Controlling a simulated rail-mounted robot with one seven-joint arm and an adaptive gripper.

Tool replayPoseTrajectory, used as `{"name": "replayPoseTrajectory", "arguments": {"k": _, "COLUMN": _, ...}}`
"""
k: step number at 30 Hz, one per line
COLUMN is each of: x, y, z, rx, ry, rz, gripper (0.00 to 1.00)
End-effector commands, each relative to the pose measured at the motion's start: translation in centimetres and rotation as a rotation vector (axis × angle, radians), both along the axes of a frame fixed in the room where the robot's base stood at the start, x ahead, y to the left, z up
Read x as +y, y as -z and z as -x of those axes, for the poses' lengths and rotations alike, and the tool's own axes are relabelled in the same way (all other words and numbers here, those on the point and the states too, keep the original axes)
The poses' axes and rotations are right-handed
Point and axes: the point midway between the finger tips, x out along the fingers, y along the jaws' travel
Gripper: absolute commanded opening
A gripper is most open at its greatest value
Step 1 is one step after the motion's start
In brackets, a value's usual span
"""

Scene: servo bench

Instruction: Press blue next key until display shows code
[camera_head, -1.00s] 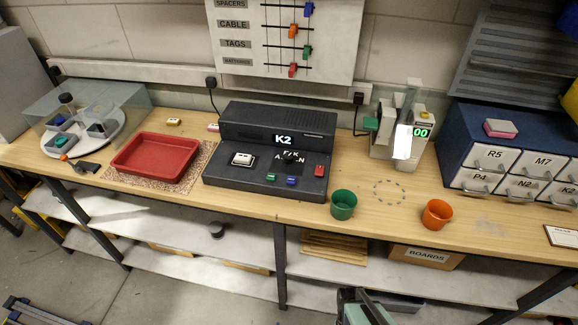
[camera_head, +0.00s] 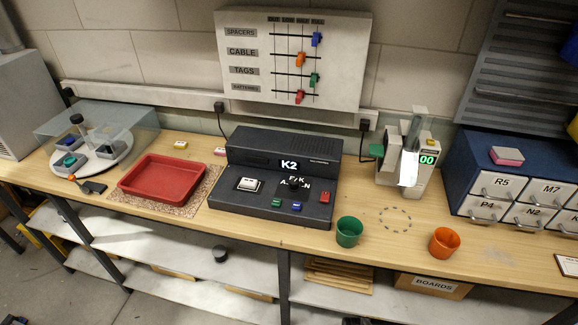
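The dark console (camera_head: 272,178) stands on the middle of the bench. The blue key (camera_head: 297,207) is on the console's front edge, between a green key (camera_head: 276,202) and a red key (camera_head: 325,197). A dark knob (camera_head: 294,184) with partly hidden lettering around it sits above the blue key. A white rocker-like switch (camera_head: 248,184) is at the left of the panel. Nothing touches the keys.
A green cup (camera_head: 349,231) stands close to the console's front right, an orange cup (camera_head: 444,241) farther right. A red tray (camera_head: 163,180) lies left. A device (camera_head: 405,165) showing 00 and a blue drawer cabinet (camera_head: 470,150) stand right. Space above the console looks clear.

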Motion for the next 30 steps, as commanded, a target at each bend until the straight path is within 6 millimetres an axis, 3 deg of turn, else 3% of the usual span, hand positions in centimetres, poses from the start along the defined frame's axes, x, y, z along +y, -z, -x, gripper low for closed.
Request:
{"name": "replayPoseTrajectory", "arguments": {"k": 1, "x": 0.0, "y": 0.0, "z": 0.0, "rx": 0.0, "ry": 0.0, "rz": 0.0, "gripper": 0.52}}
{"name": "replayPoseTrajectory", "arguments": {"k": 5, "x": 0.0, "y": 0.0, "z": 0.0, "rx": 0.0, "ry": 0.0, "rz": 0.0, "gripper": 0.06}}
{"name": "replayPoseTrajectory", "arguments": {"k": 6, "x": 0.0, "y": 0.0, "z": 0.0, "rx": 0.0, "ry": 0.0, "rz": 0.0, "gripper": 0.0}}
{"name": "replayPoseTrajectory", "arguments": {"k": 30, "x": 0.0, "y": 0.0, "z": 0.0, "rx": 0.0, "ry": 0.0, "rz": 0.0, "gripper": 0.0}}
